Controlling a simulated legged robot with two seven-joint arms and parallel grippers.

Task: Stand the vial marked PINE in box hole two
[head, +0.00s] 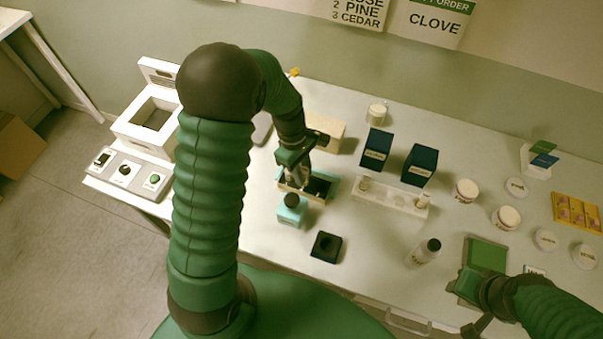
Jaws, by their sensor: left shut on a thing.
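My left gripper (297,177) reaches down over a small box (318,199) with a light front and dark holes. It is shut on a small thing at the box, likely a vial. The gripper hides most of it, and I cannot read a PINE mark or tell which hole it is at. A pale rack (392,200) with small round-topped items stands right of the box. My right gripper (468,290) is at the lower right, beside a green pad (487,255); its fingers are too unclear to judge.
Two dark blue boxes (376,149) stand behind the rack. A wall sign (359,12) reads 2 PINE, 3 CEDAR.

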